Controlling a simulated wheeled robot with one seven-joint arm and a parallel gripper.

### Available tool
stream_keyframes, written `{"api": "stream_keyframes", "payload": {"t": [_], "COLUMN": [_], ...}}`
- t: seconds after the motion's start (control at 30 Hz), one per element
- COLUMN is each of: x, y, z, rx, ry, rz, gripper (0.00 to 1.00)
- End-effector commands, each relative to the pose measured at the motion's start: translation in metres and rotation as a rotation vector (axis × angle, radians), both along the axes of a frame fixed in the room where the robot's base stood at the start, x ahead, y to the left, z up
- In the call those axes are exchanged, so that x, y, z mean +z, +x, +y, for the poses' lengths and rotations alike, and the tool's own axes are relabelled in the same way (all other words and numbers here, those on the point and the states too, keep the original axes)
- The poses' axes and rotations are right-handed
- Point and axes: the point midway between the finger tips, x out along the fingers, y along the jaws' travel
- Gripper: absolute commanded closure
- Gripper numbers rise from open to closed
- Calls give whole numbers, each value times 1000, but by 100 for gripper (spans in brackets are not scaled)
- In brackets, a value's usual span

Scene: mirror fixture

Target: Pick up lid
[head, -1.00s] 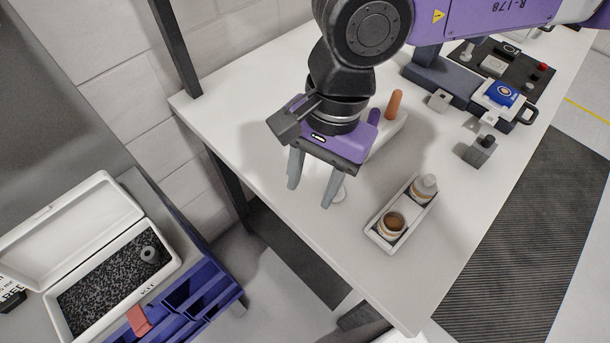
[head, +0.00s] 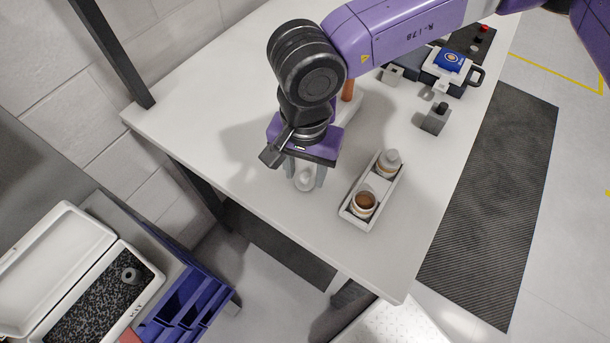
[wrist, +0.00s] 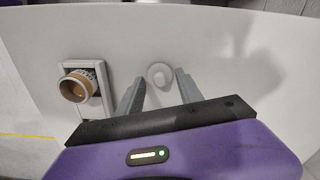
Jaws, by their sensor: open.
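The lid (head: 304,180) is a small white round piece with a raised knob, lying on the white table. It also shows in the wrist view (wrist: 160,75), just beyond the fingertips and roughly between them. My gripper (head: 304,180) is open above the lid, its two grey fingers pointing down on either side of it. In the head view the fingers and gripper body partly cover the lid. I cannot tell the exact height of the fingertips over the table.
A white tray (head: 348,215) to the right holds an open brown-filled jar (head: 363,204) and a capped jar (head: 389,161). A grey block with a black knob (head: 436,119) stands farther right. An open white case (head: 104,311) and blue bins (head: 185,305) are at lower left.

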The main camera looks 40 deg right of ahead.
Motion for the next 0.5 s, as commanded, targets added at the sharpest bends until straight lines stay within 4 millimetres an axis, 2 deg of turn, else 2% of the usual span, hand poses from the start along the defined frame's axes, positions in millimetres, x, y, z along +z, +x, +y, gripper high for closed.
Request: {"api": "stream_keyframes", "payload": {"t": [0.17,0.27,0.4,0.5], "x": [0,0,0,0], "y": [0,0,0,0], "z": [0,0,0,0], "rx": [0,0,0,0], "ry": [0,0,0,1], "rz": [0,0,0,1], "gripper": [57,73,100,100]}}
